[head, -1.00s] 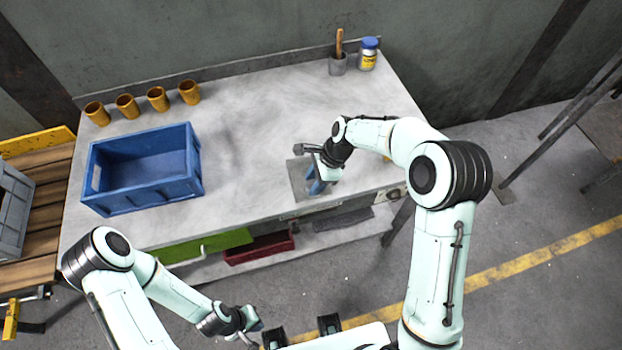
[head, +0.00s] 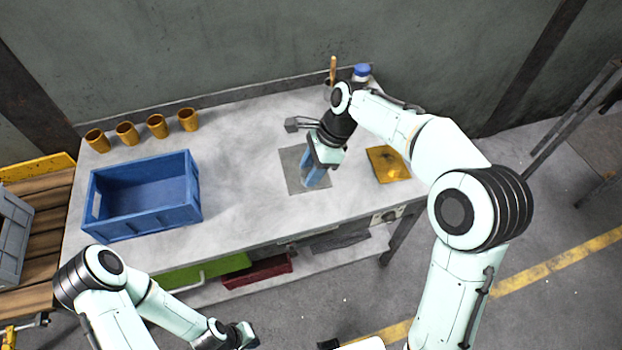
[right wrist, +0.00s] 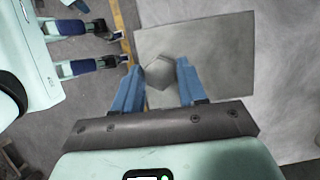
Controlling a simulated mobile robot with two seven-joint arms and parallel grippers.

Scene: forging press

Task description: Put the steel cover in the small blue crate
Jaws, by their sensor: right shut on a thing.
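The steel cover (head: 292,171) is a flat grey square plate in the head view, near the middle of the table. The right wrist view shows it (right wrist: 222,60) with a hexagonal knob (right wrist: 160,75). My right gripper (head: 316,178) points down with its blue fingers on either side of that knob (right wrist: 160,88), shut on it. I cannot tell the cover's height above the table. The small blue crate (head: 150,224) stands on the table's left side, and its visible inside is empty. My left gripper (head: 240,337) is low at the bottom edge; its fingers are unclear.
Several orange cups (head: 157,126) stand along the back left. A brush pot and a blue-capped bottle (head: 362,72) stand at the back, beside my right arm. An ochre plate (head: 388,166) lies at the right. Table surface (head: 235,180) between crate and cover is clear.

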